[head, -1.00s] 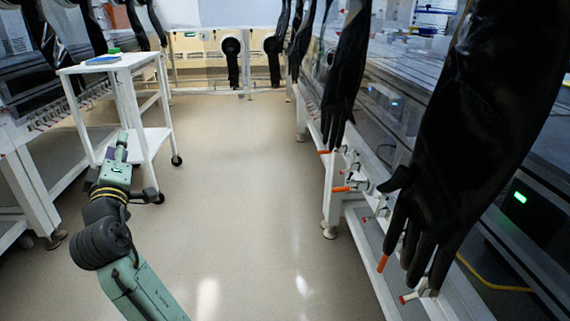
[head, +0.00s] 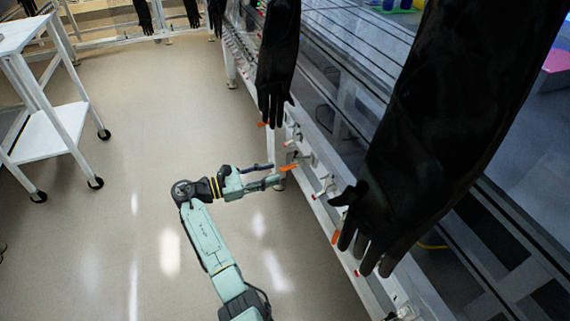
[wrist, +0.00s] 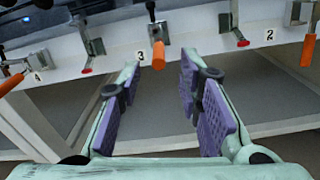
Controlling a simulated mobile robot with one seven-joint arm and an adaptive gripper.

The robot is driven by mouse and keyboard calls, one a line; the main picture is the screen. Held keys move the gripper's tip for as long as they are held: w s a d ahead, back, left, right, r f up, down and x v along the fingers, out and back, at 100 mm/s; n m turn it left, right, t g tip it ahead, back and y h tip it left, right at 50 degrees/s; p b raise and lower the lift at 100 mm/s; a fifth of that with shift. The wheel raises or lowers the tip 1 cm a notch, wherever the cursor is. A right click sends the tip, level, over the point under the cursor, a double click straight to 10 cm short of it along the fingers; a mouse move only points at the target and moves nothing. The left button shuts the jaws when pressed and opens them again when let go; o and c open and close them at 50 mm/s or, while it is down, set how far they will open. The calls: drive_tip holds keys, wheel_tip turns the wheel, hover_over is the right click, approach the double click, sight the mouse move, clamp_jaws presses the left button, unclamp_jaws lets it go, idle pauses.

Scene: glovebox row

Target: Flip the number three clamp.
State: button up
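The number three clamp (wrist: 158,38) is on the white rail in the wrist view, beside the "3" label (wrist: 141,55). Its orange handle (wrist: 158,56) points down toward the camera. My gripper (wrist: 160,78) is open and empty, with purple-padded fingers spread below the rail. The handle lies between the fingertips in the picture, but I cannot tell whether it is between them in depth. In the head view my gripper (head: 272,173) points right at the rail, close to an orange handle (head: 289,167).
Orange-handled clamps stand near the "4" label (wrist: 38,77) and "2" label (wrist: 269,35), with red-tipped metal parts (wrist: 90,47) between. Black gloves (head: 277,70) (head: 430,130) hang over the rail in the head view. A white cart (head: 55,135) stands left; the floor between is clear.

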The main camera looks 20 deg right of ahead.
sight(294, 166)
drive_tip(key=d, duration=0.6)
drive_tip(key=shift+w+d+p, duration=0.15)
drive_tip(key=shift+w+p, duration=0.05)
drive_tip(key=shift+p, duration=0.1)
clamp_jaws()
idle(0.5)
